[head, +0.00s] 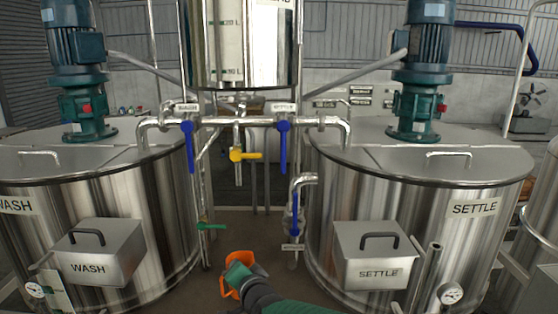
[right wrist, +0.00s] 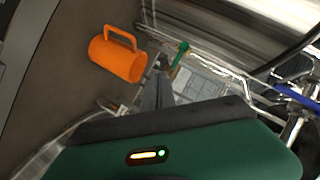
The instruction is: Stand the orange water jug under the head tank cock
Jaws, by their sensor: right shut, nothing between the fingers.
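The orange water jug (head: 238,256) is low in the middle of the head view, partly hidden by my right gripper (head: 239,274). In the right wrist view the whole orange jug (right wrist: 118,60) shows, with its loop handle on the upper side, left of the fingers. My right gripper (right wrist: 160,92) is shut and empty, apart from the jug in that view. The steel head tank (head: 243,50) hangs at top centre. Its cock, with a yellow lever (head: 243,155), has a spout pointing down beneath it. My left gripper is out of view.
The WASH tank (head: 150,215) stands left and the SETTLE tank (head: 470,240) right. Blue-levered valves (head: 283,145) and pipes flank the cock. A green lever (head: 211,226) juts out low at the left of the gap. Brown floor (head: 240,222) between the tanks looks clear.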

